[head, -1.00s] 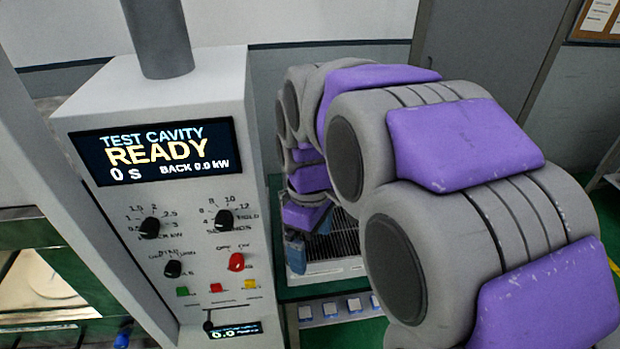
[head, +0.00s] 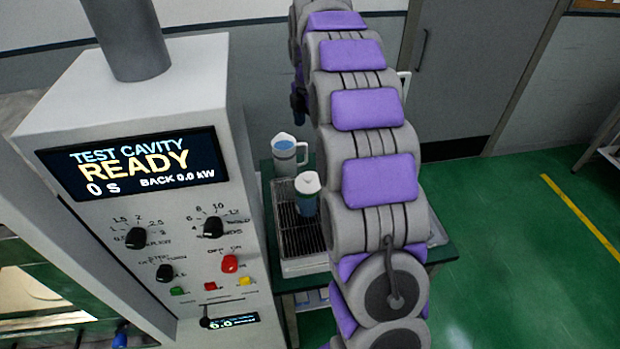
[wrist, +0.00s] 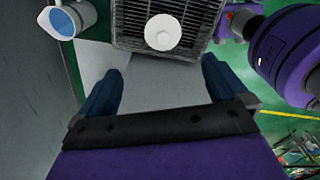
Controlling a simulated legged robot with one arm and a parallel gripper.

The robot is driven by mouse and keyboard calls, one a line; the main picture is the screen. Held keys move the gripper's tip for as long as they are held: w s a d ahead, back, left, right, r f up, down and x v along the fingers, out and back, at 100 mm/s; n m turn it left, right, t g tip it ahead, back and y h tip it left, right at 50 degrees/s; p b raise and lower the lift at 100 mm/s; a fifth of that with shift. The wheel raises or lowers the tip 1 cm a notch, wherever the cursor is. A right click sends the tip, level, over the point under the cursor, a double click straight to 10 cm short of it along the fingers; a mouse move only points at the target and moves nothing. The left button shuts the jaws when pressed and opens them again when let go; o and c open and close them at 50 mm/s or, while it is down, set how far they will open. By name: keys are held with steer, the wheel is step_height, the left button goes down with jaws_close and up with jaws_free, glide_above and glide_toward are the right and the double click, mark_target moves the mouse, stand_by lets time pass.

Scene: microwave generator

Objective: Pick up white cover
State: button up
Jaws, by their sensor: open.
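The white cover (head: 307,182) sits on top of a blue-grey cup (head: 306,204) on a slatted tray. In the wrist view the cover is a white disc (wrist: 162,32) with a small raised middle, seen from above. My gripper (wrist: 160,78) is open and empty, its two blue fingers spread wide. The cover lies beyond the fingertips, near the middle between them, and is not touched.
The slatted tray (head: 290,235) rests on a green-topped table. The test cavity cabinet (head: 130,130) stands close on the left.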

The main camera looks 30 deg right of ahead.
steer(key=b, duration=0.1)
glide_above(308, 175)
steer(key=f, duration=1)
steer(key=shift+d+f, duration=0.3)
steer(key=shift+f, duration=0.05)
steer(key=shift+w+d+f, duration=0.1)
steer(key=shift+d+f, duration=0.05)
steer(key=shift+f, duration=0.3)
steer(key=shift+a+f, duration=0.2)
steer(key=shift+f, duration=0.3)
steer(key=f, duration=0.3)
steer(key=shift+s+a+f+b, duration=0.2)
steer(key=shift+a+b, duration=0.15)
steer(key=shift+f, duration=0.35)
steer(key=shift+d, duration=0.2)
steer(key=shift+c, duration=1.1)
steer(key=shift+a, duration=0.1)
steer(key=c, duration=0.7)
steer(key=shift+r, duration=0.1)
